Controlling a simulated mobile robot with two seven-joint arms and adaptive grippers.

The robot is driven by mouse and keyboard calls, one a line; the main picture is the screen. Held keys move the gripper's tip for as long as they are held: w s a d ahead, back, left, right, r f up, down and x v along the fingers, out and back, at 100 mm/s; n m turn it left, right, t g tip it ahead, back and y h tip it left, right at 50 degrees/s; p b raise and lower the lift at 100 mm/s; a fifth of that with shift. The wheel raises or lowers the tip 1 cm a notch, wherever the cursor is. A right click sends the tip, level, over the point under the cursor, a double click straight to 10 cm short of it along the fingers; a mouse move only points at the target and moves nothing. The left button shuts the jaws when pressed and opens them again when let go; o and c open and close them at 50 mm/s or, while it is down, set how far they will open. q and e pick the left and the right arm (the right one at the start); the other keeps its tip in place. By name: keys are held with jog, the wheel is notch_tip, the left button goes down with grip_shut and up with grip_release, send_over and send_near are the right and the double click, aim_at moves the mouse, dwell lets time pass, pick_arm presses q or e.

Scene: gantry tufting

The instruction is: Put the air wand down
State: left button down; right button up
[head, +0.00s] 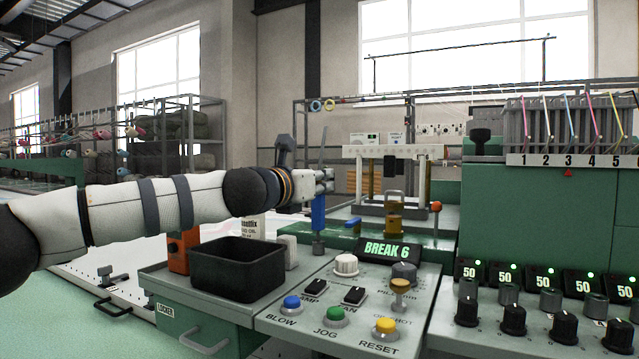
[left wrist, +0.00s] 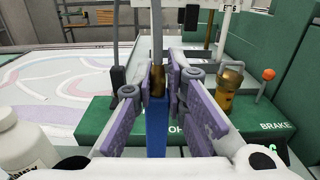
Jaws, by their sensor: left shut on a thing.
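My left gripper (head: 325,180) is shut on the air wand, which has a blue handle (head: 319,212) and a thin grey tube rising above the fingers. In the left wrist view the purple finger pads of the left gripper (left wrist: 158,100) stand on both sides of the wand's brass collar (left wrist: 157,82) and blue handle (left wrist: 156,130). The wand is about upright, in front of the green ledge (head: 345,240) behind the control panel. A grey piece shows at its lower end; whether it touches anything cannot be told. My right gripper is not in view.
A black open bin (head: 238,272) stands left of the panel buttons. A white bottle (left wrist: 22,140) and an orange-knobbed lever (left wrist: 268,75) by the BRAKE label flank the gripper. A brass cylinder (left wrist: 228,90) stands close on its right. The "BREAK 6" display (head: 388,250) is lower right.

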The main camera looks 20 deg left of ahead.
pick_arm(q)
jog(key=shift+f, duration=0.4)
jog(key=c, duration=1.6)
grip_release()
jog(key=shift+r, duration=0.1)
jog(key=shift+r, duration=0.45)
jog(key=shift+s+a+f, duration=0.1)
jog(key=shift+s, duration=0.3)
jog(key=s+a, duration=0.1)
jog(key=s, duration=1)
